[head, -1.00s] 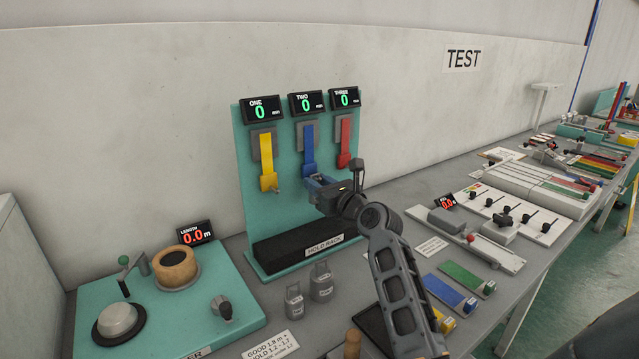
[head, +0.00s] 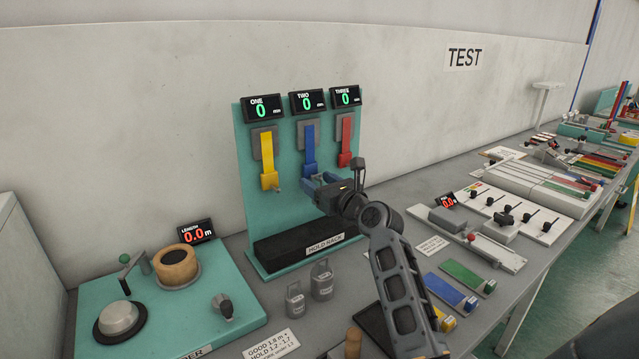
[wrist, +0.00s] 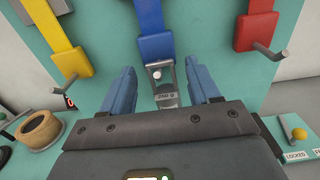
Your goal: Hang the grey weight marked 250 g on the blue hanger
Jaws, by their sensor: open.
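The blue hanger (head: 309,152) hangs on the teal board under the display marked TWO; in the wrist view its lower end (wrist: 157,45) is straight ahead. The grey weight marked 250 g (wrist: 166,97) is just below it, upright, its handle loop at the hanger's peg. The loop appears to be around the peg, though the contact is small to see. My gripper (wrist: 160,74) is open, one blue finger on each side of the weight with gaps showing. In the head view my gripper (head: 318,182) is in front of the hanger's lower end and the weight is not clearly visible.
The yellow hanger (head: 267,160) and red hanger (head: 346,140) flank the blue one, with pegs sticking out. Two grey weights, one (head: 295,301) left and one (head: 322,281) right, stand on the bench before the black base marked HOLD RACK (head: 290,250). All three displays read 0.

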